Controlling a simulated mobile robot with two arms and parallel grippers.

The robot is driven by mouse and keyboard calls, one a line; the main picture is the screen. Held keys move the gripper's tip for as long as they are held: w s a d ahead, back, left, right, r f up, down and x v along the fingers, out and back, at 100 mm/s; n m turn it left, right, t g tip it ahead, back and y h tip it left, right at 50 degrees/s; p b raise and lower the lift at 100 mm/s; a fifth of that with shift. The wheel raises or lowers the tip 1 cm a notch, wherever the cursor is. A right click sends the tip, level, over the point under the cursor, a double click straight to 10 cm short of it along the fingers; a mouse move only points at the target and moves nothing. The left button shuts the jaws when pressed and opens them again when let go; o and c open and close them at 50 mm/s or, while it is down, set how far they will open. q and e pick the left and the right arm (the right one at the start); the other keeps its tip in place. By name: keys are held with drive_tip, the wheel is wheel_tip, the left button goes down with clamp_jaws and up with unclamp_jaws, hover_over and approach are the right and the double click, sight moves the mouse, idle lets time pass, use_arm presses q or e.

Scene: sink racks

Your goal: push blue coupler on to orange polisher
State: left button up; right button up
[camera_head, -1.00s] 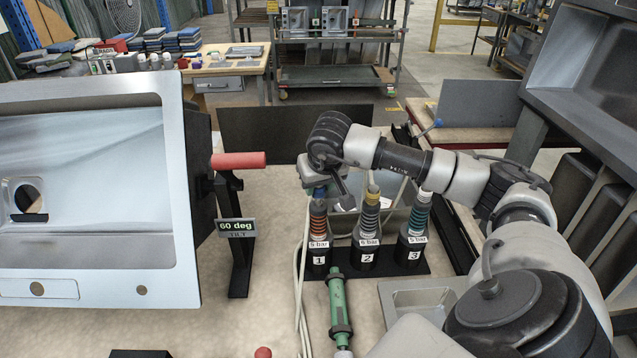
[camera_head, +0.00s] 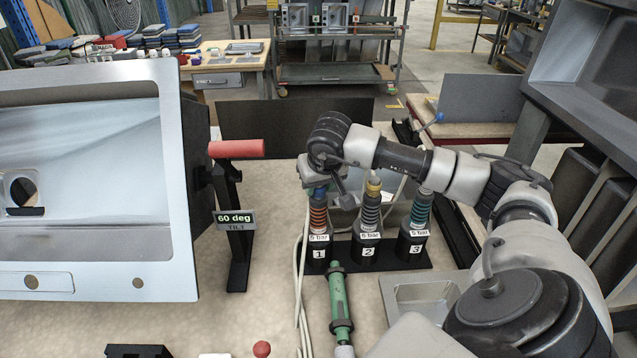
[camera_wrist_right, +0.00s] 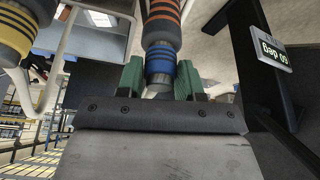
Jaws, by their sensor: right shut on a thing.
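The orange polisher (camera_head: 318,216) stands upright in the black holder marked 1 in the head view, with orange bands round its dark body. The blue coupler (camera_head: 319,192) is at its top end. My right gripper (camera_head: 318,184) is directly above the polisher. In the right wrist view, the green fingers of my right gripper (camera_wrist_right: 160,78) are shut on the blue coupler (camera_wrist_right: 160,70), one on each side. The coupler is in line with the orange polisher (camera_wrist_right: 162,22) and looks to touch it; I cannot tell how far it is pushed on. My left gripper is out of view.
A yellow-topped polisher (camera_head: 370,210) and a teal-banded one (camera_head: 419,210) stand close by on the right. A tilted sink (camera_head: 120,85) with a red handle (camera_head: 237,148) stands at left. A green tool (camera_head: 339,300) and pale hoses (camera_head: 301,290) lie in front.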

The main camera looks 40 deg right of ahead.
drive_tip(key=shift+f, duration=0.15)
drive_tip(key=o, duration=1)
drive_tip(key=b+v, duration=0.1)
drive_tip(key=v, duration=0.9)
drive_tip(key=shift+s+r, duration=0.1)
drive_tip(key=shift+r, duration=0.25)
drive_tip(key=shift+a, duration=0.1)
